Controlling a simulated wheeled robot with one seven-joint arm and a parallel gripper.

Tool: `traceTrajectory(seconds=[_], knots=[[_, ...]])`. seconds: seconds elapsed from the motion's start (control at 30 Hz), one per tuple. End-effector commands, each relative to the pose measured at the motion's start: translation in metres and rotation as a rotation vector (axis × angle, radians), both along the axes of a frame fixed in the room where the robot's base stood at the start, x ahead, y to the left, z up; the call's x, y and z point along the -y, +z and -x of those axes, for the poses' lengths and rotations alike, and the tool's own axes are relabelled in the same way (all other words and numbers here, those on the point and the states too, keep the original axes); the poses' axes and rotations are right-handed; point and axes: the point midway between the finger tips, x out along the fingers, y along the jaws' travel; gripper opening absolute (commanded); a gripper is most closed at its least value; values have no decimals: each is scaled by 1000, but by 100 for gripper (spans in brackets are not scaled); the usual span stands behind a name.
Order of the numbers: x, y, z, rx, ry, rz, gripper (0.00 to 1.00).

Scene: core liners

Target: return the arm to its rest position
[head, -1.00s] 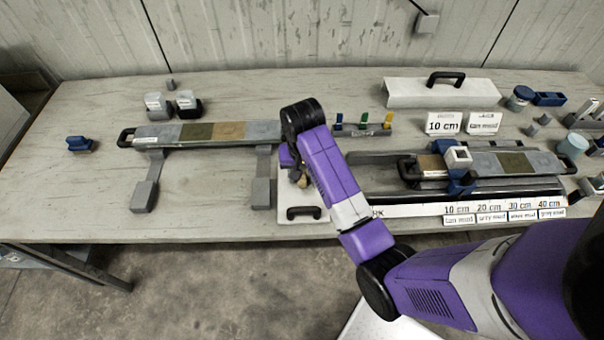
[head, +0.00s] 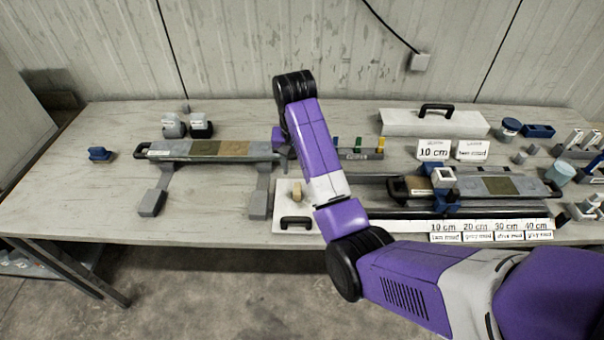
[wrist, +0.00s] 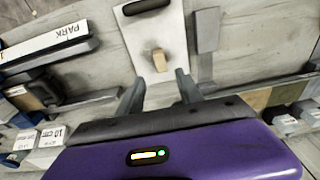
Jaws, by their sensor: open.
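My purple arm (head: 312,140) reaches over the middle of the table in the head view, its elbow low and its wrist raised. My gripper is hidden behind the arm there. In the wrist view my gripper (wrist: 158,92) shows with its two grey fingers apart and nothing between them. Beyond the fingertips is a white board (wrist: 150,40) with a black handle and a small tan block (wrist: 159,60) on it. The same tan block (head: 297,191) shows beside my forearm in the head view. The gripper appears above the table, apart from these things.
A core liner on stands (head: 210,150) lies at the left. Another liner (head: 505,186) rests in a rack at the right, behind the labelled strip (head: 490,228). A white lidded box (head: 435,122) and label cards (head: 433,150) stand behind. The table's left front is clear.

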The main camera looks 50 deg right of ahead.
Motion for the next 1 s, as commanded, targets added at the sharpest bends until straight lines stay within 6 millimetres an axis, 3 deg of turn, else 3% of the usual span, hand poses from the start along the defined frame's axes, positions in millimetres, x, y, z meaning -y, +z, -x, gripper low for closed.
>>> traceTrajectory(seconds=[0.77,0.87,1.0], knots=[[3,5,-6,3,6,2,43],[9,6,-17,45,23,29,43],[30,29,-55,217,68,135,43]])
